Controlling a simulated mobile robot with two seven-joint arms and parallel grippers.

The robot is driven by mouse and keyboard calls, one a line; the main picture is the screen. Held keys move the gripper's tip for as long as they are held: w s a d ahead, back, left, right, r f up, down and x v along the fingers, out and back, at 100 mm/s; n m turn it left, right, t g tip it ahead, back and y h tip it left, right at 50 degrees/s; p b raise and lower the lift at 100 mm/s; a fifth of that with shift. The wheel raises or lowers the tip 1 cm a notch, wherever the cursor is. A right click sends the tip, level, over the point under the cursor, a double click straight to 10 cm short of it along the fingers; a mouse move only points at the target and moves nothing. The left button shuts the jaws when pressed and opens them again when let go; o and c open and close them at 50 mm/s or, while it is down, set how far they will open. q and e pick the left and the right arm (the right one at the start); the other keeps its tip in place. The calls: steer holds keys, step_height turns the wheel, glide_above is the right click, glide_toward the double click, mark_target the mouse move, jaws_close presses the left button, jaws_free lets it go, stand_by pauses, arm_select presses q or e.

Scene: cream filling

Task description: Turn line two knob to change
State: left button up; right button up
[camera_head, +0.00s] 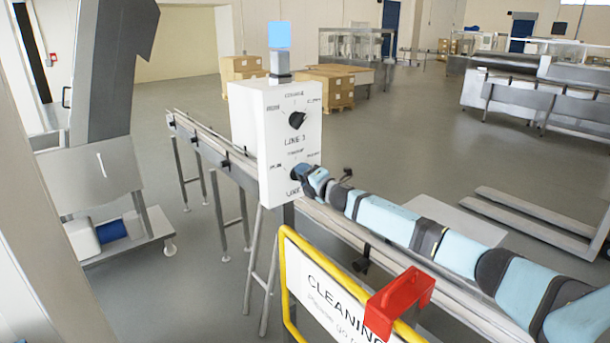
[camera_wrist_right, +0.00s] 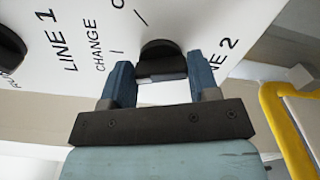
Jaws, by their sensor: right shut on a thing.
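The white control box (camera_head: 276,145) stands upright in the middle of the head view. Its lower knob, the line two knob (camera_wrist_right: 160,52), sits between the labels CHANGE and LINE 2 in the right wrist view. My right gripper (camera_head: 300,173) is at this lower knob, with one blue finger on each side of it, shut on it. In the right wrist view the gripper (camera_wrist_right: 161,72) covers part of the knob, and I cannot tell where its pointer stands. The upper knob (camera_head: 297,119), above the LINE 1 label, is free. My left gripper is not in view.
A conveyor (camera_head: 230,165) runs behind and below the box. A yellow-framed cleaning sign (camera_head: 318,290) with a red clip (camera_head: 400,300) stands in front, below my right arm. A blue-lit lamp (camera_head: 280,36) tops the box.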

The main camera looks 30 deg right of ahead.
steer(key=m+p, duration=0.1)
steer(key=m, duration=0.2)
steer(key=shift+m, duration=0.4)
steer(key=shift+f, duration=0.1)
steer(key=o, duration=0.9)
